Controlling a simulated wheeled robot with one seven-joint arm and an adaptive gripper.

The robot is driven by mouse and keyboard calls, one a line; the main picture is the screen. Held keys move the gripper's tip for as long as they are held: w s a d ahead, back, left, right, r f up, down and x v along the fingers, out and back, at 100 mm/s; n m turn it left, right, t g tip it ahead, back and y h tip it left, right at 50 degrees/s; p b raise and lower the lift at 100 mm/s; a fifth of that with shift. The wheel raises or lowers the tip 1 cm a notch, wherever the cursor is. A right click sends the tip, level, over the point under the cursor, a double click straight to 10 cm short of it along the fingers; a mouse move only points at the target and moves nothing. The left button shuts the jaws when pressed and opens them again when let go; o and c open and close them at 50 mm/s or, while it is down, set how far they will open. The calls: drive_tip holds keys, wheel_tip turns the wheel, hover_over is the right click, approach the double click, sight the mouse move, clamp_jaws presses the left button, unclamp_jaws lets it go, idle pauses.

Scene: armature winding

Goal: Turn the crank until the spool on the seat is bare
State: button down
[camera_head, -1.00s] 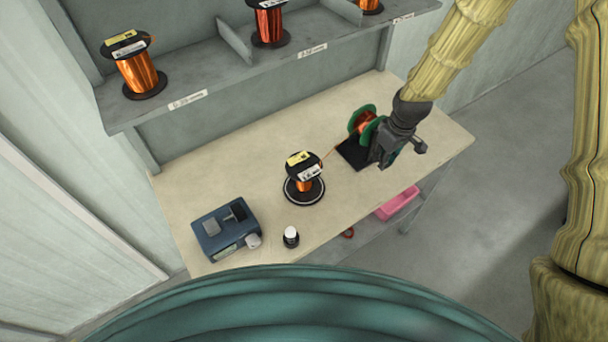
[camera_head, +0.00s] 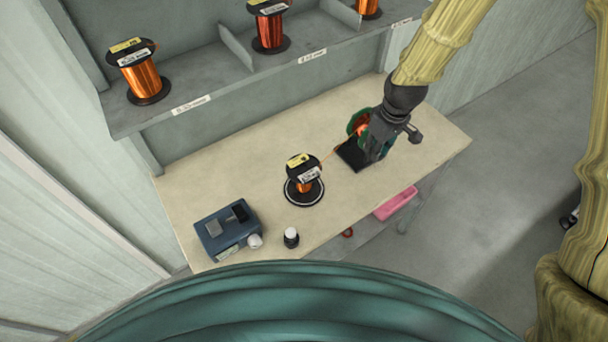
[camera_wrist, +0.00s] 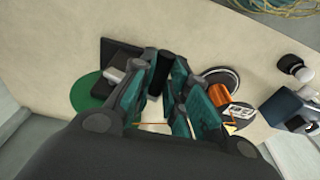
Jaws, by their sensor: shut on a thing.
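The spool (camera_head: 304,185) stands upright on the round black, white-ringed seat (camera_head: 304,203) mid-table, with copper wire still on its core. In the wrist view its copper (camera_wrist: 220,94) shows to the right of my fingers. The winder has green flanges with copper between them (camera_head: 357,118) and a black base (camera_head: 352,156). A thin wire runs from the spool towards it. My gripper (camera_head: 374,148) is at the winder's right side and hides much of it. In the wrist view my gripper (camera_wrist: 168,72) is shut on the dark crank handle (camera_wrist: 155,82), which is partly hidden.
A blue device (camera_head: 225,230) and a small black bottle with a white cap (camera_head: 291,238) stand at the table's left front. A shelf (camera_head: 240,85) with several wire spools is behind. A pink bin (camera_head: 396,203) sits below. The table's right end is clear.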

drive_tip(key=w+d+r+p, duration=0.3)
drive_tip(key=d+r, duration=0.1)
drive_tip(key=shift+w+d+p, duration=0.25)
drive_tip(key=shift+w+p, duration=0.1)
drive_tip(key=c, duration=1.3)
unclamp_jaws()
wheel_tip(320, 180, up, 12)
drive_tip(key=s, duration=0.1)
drive_tip(key=shift+d, duration=0.45)
drive_tip(key=shift+s, duration=0.15)
